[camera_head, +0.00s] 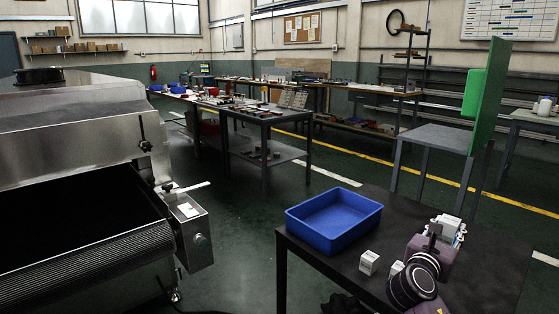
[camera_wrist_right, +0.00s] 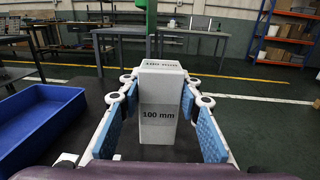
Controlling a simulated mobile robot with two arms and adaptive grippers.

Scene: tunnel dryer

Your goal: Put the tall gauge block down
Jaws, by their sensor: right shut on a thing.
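The tall gauge block is a white upright block marked 100 mm (camera_wrist_right: 158,115), seen in the middle of the right wrist view. My right gripper (camera_wrist_right: 160,100) is shut on it, with a blue pad on each side. In the head view my right gripper (camera_head: 448,229) is over the right part of the dark table (camera_head: 325,258), its fingers pointing away; the block there is hard to make out among the white fingers. Whether its base touches the table cannot be told. My left gripper is not in view.
A blue bin (camera_head: 334,217) stands on the table's left part; it also shows in the wrist view (camera_wrist_right: 38,118). A small white block (camera_head: 369,262) stands in front of it, another (camera_head: 397,268) beside my right wrist. A green panel (camera_head: 488,98) rises behind the table.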

